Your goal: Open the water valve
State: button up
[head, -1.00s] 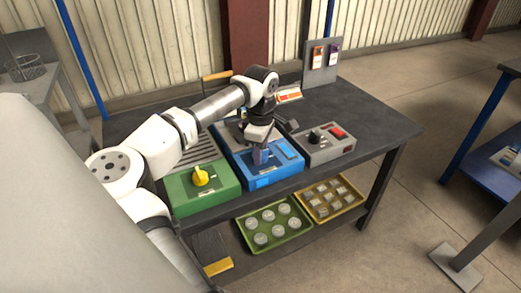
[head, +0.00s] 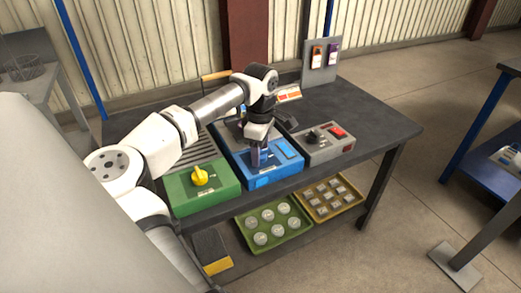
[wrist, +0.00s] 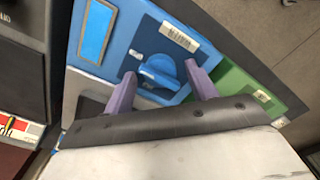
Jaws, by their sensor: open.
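The blue box (head: 283,175) stands on the dark workbench between a green box and a grey box. In the wrist view, the blue box (wrist: 118,48) carries a blue rotary knob (wrist: 160,74) with a raised grip bar, and a barcode label beside it. My gripper (head: 257,160) points down over the blue box and hides the knob in the head view. In the wrist view, its two purple fingers (wrist: 160,70) are open, one on each side of the knob. I cannot tell whether either finger touches it.
The green box (head: 215,197) with a yellow knob (head: 200,175) is on the left. The grey box (head: 328,153) with a black knob and red switch is on the right. Trays of small parts lie on the lower shelf. The bench's right end (head: 375,125) is clear.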

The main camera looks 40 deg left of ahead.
aim_at(261, 151)
notch_tip(261, 151, up, 14)
jog(key=shift+f, duration=0.25)
dwell(0.5)
